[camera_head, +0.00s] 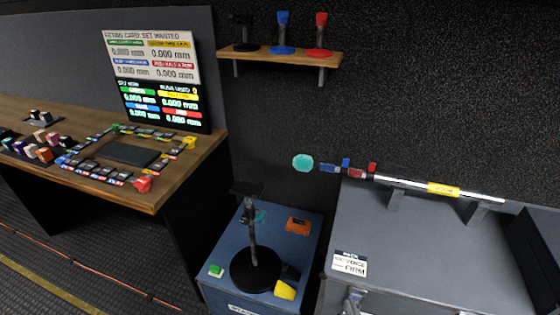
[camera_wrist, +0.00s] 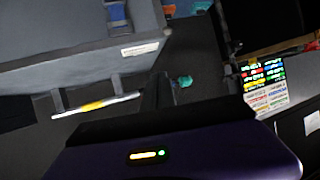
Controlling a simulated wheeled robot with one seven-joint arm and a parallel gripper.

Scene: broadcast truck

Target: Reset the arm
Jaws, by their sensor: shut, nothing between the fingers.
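My gripper (camera_wrist: 158,88) shows in the wrist view as a dark finger shape beyond a purple body with a small yellow and green light. It is shut with nothing in it and appears clear of other things. The wrist view is turned over, with the grey bench (camera_wrist: 80,45) at upper left and a screen (camera_wrist: 265,85) at right. I cannot pick out my gripper in the head view.
In the head view, a silver rod (camera_head: 405,184) with a yellow band rests on brackets above the grey bench (camera_head: 425,245). A blue cabinet (camera_head: 225,285) bears a black stand (camera_head: 255,268). A wooden desk (camera_head: 150,196) stands left; a shelf (camera_head: 285,57) holds several small stands.

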